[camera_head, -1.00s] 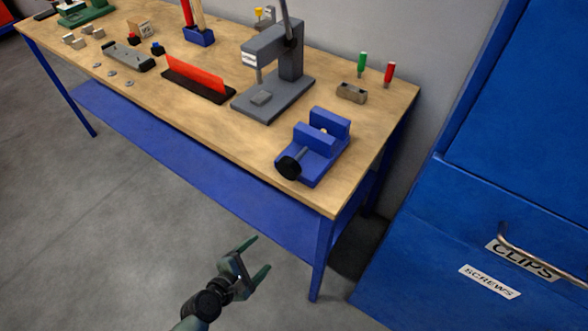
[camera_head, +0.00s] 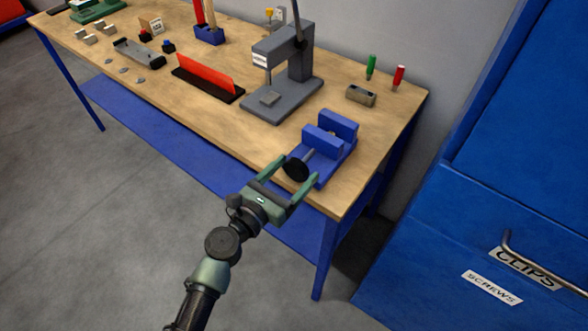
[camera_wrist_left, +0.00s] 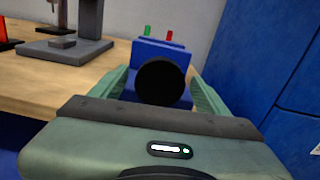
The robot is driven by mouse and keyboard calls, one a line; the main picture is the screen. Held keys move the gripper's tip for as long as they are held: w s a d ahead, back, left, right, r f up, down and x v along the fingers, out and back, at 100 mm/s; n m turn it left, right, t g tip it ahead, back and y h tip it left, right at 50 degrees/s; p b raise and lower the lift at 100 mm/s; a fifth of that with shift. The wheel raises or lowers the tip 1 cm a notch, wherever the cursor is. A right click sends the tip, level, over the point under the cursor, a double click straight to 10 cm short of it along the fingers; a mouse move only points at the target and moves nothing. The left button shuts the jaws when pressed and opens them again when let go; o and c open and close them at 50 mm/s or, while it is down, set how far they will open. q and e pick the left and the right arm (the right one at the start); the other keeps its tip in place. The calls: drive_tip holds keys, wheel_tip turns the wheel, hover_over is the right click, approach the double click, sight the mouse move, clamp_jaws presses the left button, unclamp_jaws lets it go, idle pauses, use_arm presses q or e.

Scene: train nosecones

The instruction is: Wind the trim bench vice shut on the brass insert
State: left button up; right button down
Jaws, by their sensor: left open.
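The blue bench vice (camera_head: 337,127) sits at the front right corner of the workbench, its jaws apart with a gap between them. Its black round handle (camera_head: 296,169) faces the bench's front edge on a grey screw. A small brass-coloured spot shows in the jaw gap, too small to make out. My left gripper (camera_head: 292,169) is open, its two green fingers on either side of the handle. In the left wrist view the handle (camera_wrist_left: 161,82) lies between the fingers, with the vice (camera_wrist_left: 150,49) behind it. I cannot tell whether the fingers touch it. My right gripper is not in view.
A grey press (camera_head: 290,72) stands left of the vice on the workbench (camera_head: 215,120). A grey block (camera_head: 361,95) and green and red-handled tools (camera_head: 399,77) are behind it. A blue cabinet (camera_head: 440,215) stands to the right. The floor in front is clear.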

use_arm(q)
drive_tip(key=shift+w+d, duration=0.1)
drive_tip(key=c, duration=1.4)
drive_tip(key=shift+m, duration=0.3)
drive_tip(key=m+b, duration=0.1)
drive_tip(key=m, duration=0.1)
drive_tip(key=shift+f+m, duration=0.1)
drive_tip(key=shift+m, duration=0.2)
drive_tip(key=shift+m+b, duration=0.45)
drive_tip(key=shift+m, duration=1.35)
